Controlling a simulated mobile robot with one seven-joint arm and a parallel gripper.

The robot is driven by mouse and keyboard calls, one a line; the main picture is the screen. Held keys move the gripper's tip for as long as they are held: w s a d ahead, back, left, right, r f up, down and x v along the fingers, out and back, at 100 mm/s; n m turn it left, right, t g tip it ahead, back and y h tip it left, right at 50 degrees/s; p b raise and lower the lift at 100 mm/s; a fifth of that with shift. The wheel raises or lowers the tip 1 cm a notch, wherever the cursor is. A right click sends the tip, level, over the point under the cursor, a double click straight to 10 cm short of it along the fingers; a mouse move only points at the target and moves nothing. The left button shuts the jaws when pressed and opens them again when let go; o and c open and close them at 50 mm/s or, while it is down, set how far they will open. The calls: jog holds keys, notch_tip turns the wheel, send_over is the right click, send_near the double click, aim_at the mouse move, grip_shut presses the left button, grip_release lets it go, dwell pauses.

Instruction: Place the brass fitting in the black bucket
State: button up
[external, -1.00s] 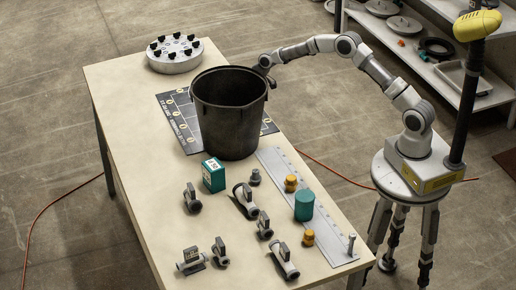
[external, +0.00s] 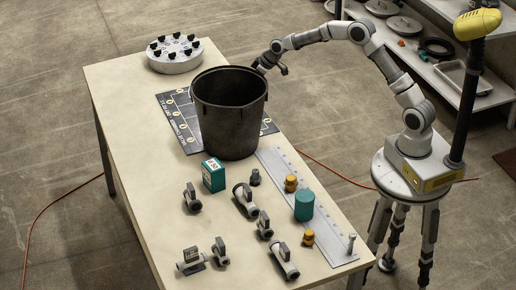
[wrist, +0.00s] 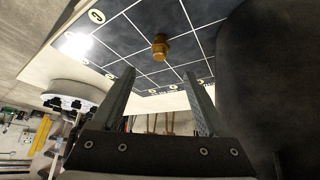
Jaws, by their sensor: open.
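A brass fitting (wrist: 160,45) stands on the dark gridded mat (wrist: 115,45) in the wrist view, beyond my fingertips. In the external view this spot appears hidden behind the bucket. My gripper (wrist: 158,74) is open and empty, with the fitting apart from its fingers. In the external view my gripper (external: 273,66) is near the bucket's far right rim. The black bucket (external: 230,120) stands upright on the mat; its dark side (wrist: 275,75) fills the right of the wrist view. Two brass-coloured pieces (external: 291,183) also sit near the table's right side.
A teal-and-white box (external: 214,175), a teal cylinder (external: 304,206), a metal strip (external: 325,235) and several valve-like fittings (external: 245,200) occupy the near table. A round flange with black knobs (external: 174,54) lies at the far end. The table's left side is largely clear.

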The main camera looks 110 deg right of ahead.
jog(key=shift+w+d+f+m+g+p, duration=0.4)
jog(key=shift+w+d+f+p, duration=0.4)
jog(key=shift+f, duration=0.8)
jog(key=shift+w+d+f+m+g+p, duration=0.35)
jog(key=shift+w+d+f+m+p, duration=0.25)
jog(key=shift+w+f, duration=0.7)
jog(key=shift+w+d+f+m+g+p, duration=0.35)
jog(key=shift+w+d+f+p, duration=0.35)
jog(key=shift+f, duration=1.2)
jog(key=shift+s+a, duration=0.1)
jog(key=shift+a, duration=0.05)
grip_shut()
